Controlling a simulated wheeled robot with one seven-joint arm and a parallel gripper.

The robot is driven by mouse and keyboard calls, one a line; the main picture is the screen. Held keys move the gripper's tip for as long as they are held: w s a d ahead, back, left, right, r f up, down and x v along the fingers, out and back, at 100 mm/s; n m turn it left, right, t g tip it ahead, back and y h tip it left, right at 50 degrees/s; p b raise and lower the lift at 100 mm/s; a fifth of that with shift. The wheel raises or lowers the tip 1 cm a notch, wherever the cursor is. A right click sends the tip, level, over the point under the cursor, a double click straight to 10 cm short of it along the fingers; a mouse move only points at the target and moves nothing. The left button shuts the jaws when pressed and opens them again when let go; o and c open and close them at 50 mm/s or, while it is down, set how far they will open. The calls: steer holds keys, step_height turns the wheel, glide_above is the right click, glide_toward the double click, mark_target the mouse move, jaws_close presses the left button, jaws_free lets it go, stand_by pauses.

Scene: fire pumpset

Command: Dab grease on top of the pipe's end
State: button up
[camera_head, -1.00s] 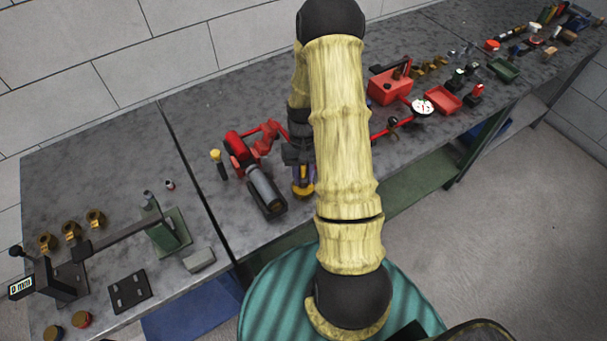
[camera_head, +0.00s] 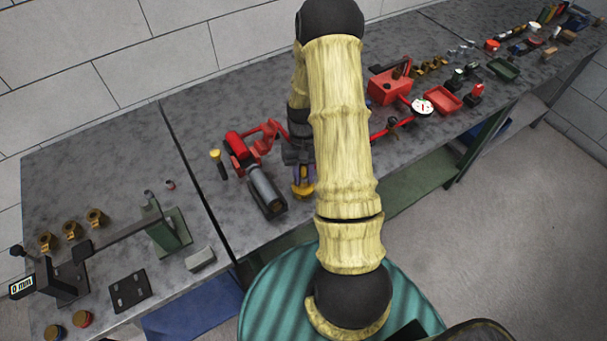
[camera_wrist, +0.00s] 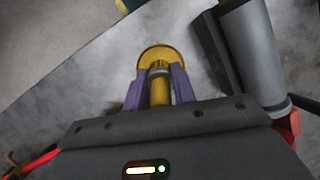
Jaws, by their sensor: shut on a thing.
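My gripper (camera_wrist: 159,88) has purple fingers and is shut on a gold-yellow tool (camera_wrist: 157,54) with a round, flat end and a short stem. In the head view the tool (camera_head: 303,191) shows just left of my forearm, over the bench's front part; my gripper (camera_head: 301,174) is partly hidden by the arm. A grey pipe (camera_head: 264,187) lies to the left of it by a red vise (camera_head: 240,149), along a dark holder. The pipe (camera_wrist: 252,50) also shows at the upper right of the wrist view, apart from the tool. No grease can be made out.
A yellow-topped black brush-like tool (camera_head: 216,157) is left of the vise. A red pump with gauge (camera_head: 422,107) and a red tray (camera_head: 443,99) stand to the right. A green press-like stand (camera_head: 169,231) and brass fittings (camera_head: 72,229) are at left. Bench between them is bare.

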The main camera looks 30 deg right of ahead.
mark_target(303, 171)
steer(key=shift+r+p, duration=2.9)
steer(key=shift+r, duration=0.6)
steer(key=shift+d+f, duration=0.1)
